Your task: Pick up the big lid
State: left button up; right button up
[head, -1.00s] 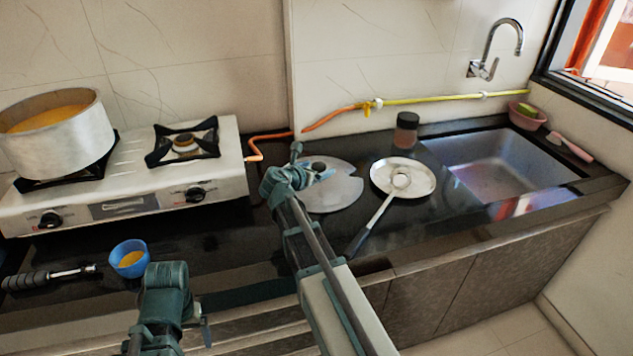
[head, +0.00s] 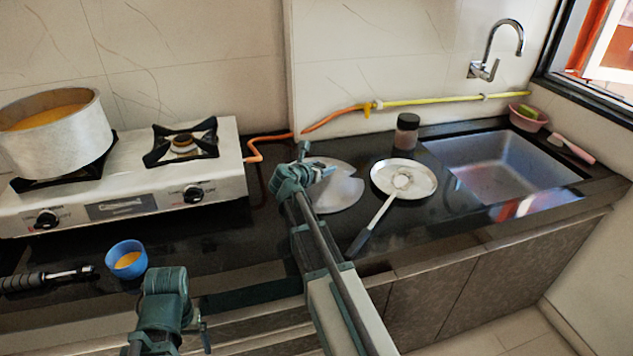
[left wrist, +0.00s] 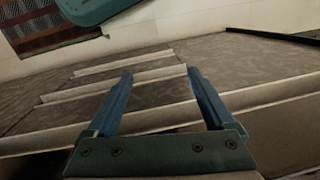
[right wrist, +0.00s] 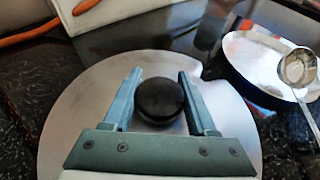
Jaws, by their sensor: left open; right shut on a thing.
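The big lid (head: 343,193) is a flat, pale grey disc on the black counter, between the stove and a steel plate. My right gripper (head: 322,169) is over its left part and hides some of it. In the right wrist view the lid (right wrist: 75,115) lies under my right gripper (right wrist: 158,98), with its round black knob (right wrist: 160,98) between the two fingers. The right gripper is shut on the knob. My left gripper (left wrist: 157,75) is open and empty, in front of the counter's cabinet fronts.
A smaller steel plate (head: 422,183) with a long-handled ladle (head: 376,220) across it lies right of the lid. A dark-capped jar (head: 407,132) stands behind. The stove (head: 120,185) with a large pot (head: 60,140) and a blue cup (head: 127,261) are left.

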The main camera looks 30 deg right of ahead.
grip_shut()
jog(key=shift+r, duration=0.15)
jog(key=shift+r+p, duration=0.55)
jog(key=shift+p, duration=0.15)
notch_tip(320, 180, up, 3)
jog(key=p, duration=0.3)
jog(key=s+a, duration=0.9)
jog(key=s, duration=0.4)
jog(key=shift+a+r+p, duration=0.15)
jog(key=shift+r+p, duration=0.15)
